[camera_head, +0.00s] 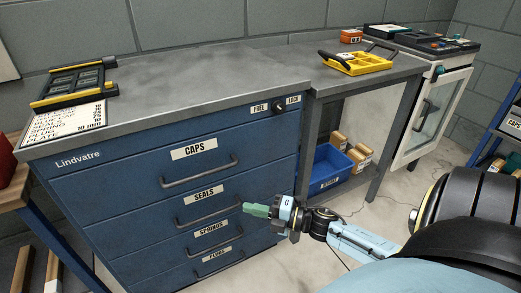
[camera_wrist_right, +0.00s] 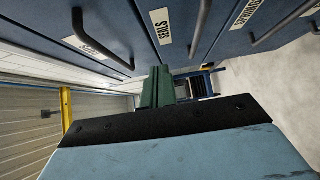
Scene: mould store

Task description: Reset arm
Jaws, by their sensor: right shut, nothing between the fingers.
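My right gripper (camera_head: 258,211) has green fingers and is shut with nothing between them. In the head view it is in front of the blue drawer cabinet (camera_head: 120,215), near the right end of the SEALS drawer handle (camera_head: 208,208). I cannot tell from the head view whether it touches the handle. In the right wrist view the green fingers (camera_wrist_right: 157,86) point along the drawer fronts, close to the SEALS label (camera_wrist_right: 160,32). All the drawers, labelled CAPS, SEALS, SPRINGS and PLUGS, look closed. My left gripper is not in view.
On the cabinet top lie a black-and-yellow rack (camera_head: 75,86) and a printed card (camera_head: 65,123). A yellow tray (camera_head: 355,62) stands on the grey bench to the right. A blue bin (camera_head: 328,168) sits below it. A white glass-door cabinet (camera_head: 432,112) is farther right. Floor before the drawers is clear.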

